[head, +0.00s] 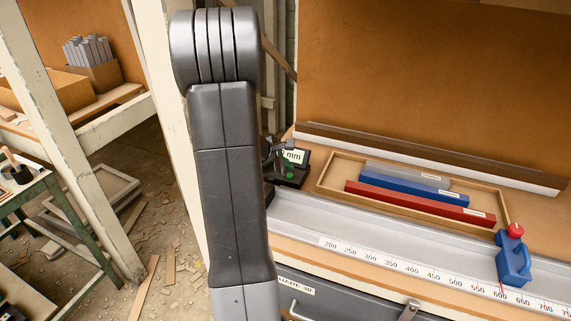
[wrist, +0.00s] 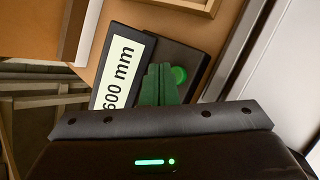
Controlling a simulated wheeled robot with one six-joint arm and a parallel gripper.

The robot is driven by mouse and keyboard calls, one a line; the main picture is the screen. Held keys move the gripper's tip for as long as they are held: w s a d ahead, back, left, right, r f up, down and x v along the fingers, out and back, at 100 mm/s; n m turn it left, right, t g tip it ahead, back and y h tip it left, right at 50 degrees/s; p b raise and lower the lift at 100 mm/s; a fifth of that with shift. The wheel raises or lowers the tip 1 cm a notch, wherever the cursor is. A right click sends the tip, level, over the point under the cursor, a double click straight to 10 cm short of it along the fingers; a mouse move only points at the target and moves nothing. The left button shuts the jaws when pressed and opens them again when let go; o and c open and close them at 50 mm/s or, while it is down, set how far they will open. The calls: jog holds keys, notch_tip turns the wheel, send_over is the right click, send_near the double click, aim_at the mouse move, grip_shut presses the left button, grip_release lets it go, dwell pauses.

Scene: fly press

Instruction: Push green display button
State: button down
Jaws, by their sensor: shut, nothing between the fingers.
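The display (wrist: 120,68) is a dark box with a pale screen that reads "600 mm" in the wrist view. In the head view the display (head: 294,156) stands on the bench behind my arm, and only "mm" shows. The round green button (wrist: 179,74) is lit on the dark panel beside the screen; it also shows in the head view (head: 289,169). My gripper (wrist: 159,68) is shut and empty, its tips just left of the button in the wrist view. I cannot tell whether they touch it. In the head view my arm hides part of this area.
A wooden tray (head: 327,176) with red, blue and grey bars lies right of the display. A ruler rail (head: 420,268) runs along the bench front, with a blue stop (head: 513,262) with a red knob near 600. A wooden back panel (head: 430,80) rises behind.

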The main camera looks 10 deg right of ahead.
notch_tip(320, 180, up, 6)
jog(key=p, duration=0.4)
jog(key=shift+p, duration=0.3)
